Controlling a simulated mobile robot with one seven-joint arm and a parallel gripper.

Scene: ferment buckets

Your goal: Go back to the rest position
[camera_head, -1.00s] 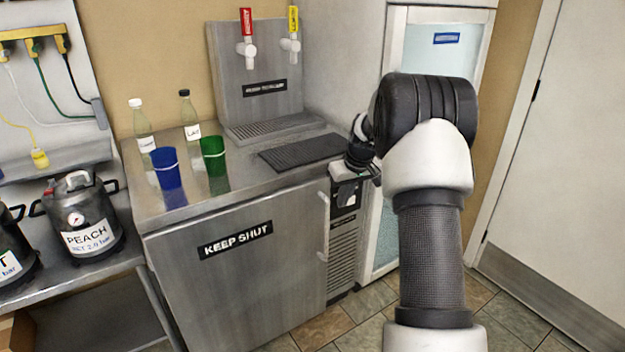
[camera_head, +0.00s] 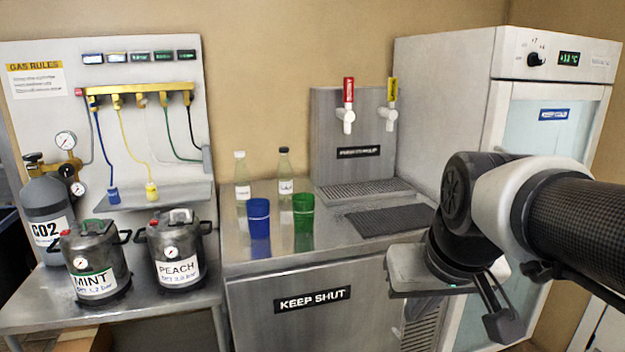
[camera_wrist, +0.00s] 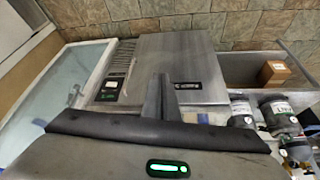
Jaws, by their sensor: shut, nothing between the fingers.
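My gripper (camera_head: 503,318) is at the lower right of the head view, in front of the fridge. Its fingers are together and empty, and they point downward. My arm comes in from the right edge and bends at the black joint. In the wrist view, the closed fingers (camera_wrist: 160,95) stick up from the dark gripper body, over the steel cabinet. Nothing is held or touched, as far as these views show.
The steel counter (camera_head: 350,260) holds a blue cup (camera_head: 259,222), a green cup (camera_head: 303,216), two bottles and a tap tower (camera_head: 352,140). The mint keg (camera_head: 95,262) and peach keg (camera_head: 177,250) stand left on a bench. The fridge (camera_head: 450,90) is close behind my arm.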

